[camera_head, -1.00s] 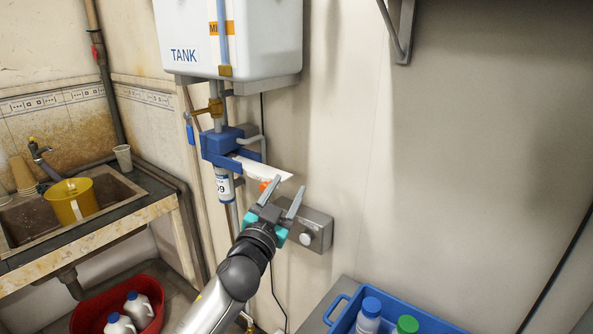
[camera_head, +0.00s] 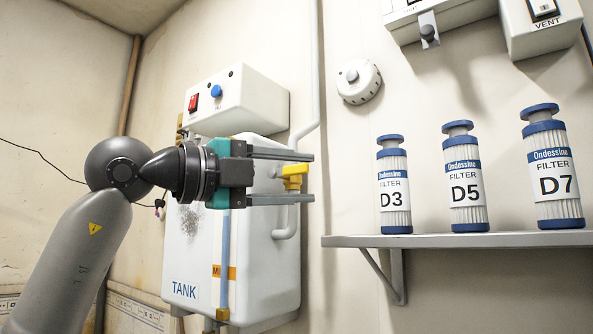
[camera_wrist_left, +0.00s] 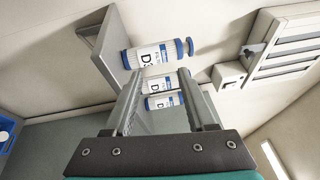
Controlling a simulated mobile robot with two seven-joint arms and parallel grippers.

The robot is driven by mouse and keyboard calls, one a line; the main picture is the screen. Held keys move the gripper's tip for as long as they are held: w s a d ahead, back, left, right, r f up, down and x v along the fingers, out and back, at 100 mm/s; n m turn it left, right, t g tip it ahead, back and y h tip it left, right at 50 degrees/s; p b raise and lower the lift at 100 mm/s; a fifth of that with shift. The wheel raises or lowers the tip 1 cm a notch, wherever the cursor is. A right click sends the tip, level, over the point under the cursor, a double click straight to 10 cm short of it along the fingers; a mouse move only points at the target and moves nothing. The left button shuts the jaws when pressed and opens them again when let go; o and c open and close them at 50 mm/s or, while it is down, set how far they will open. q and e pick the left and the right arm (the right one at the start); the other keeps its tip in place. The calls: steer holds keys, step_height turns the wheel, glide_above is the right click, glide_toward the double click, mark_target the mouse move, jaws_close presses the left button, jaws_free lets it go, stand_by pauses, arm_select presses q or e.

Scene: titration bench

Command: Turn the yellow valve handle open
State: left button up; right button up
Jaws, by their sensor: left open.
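The yellow valve handle (camera_head: 293,176) sits on a pale pipe at the right side of the white tank (camera_head: 190,262). My left gripper (camera_head: 312,178) is open in the head view, its two fingers level and pointing right. In that picture one finger passes above the handle and the other below it. I cannot tell from this view whether either finger touches it. In the left wrist view my open fingers (camera_wrist_left: 158,85) show with filters beyond them, and the handle is not visible there. My right gripper is not in view.
A shelf (camera_head: 450,241) to the right holds filters D3 (camera_head: 394,190), D5 (camera_head: 465,185) and D7 (camera_head: 552,175). A control box (camera_head: 245,100) is above the tank. A round white dial (camera_head: 359,82) and wall boxes (camera_head: 440,25) are higher up. The wall between tank and shelf is clear.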

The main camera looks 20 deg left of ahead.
mark_target(295, 169)
arm_select(q)
steer(key=a+r+n+t+y, duration=0.35)
steer(key=a+n+y, duration=0.2)
steer(key=a, duration=0.35)
steer(key=shift+g+y, duration=0.35)
steer(key=p+x, duration=0.1)
steer(key=x, duration=0.3)
steer(key=p+x, duration=0.2)
steer(key=x, duration=0.2)
steer(key=p+x, duration=0.2)
steer(key=x, duration=0.3)
steer(key=shift+s+d+r, duration=0.15)
steer(key=shift+d+r, duration=0.05)
steer(key=shift+r, duration=0.15)
steer(key=shift+w+d+f, duration=0.1)
steer(key=shift+w+d, duration=0.1)
steer(key=shift+w, duration=0.35)
jaws_close()
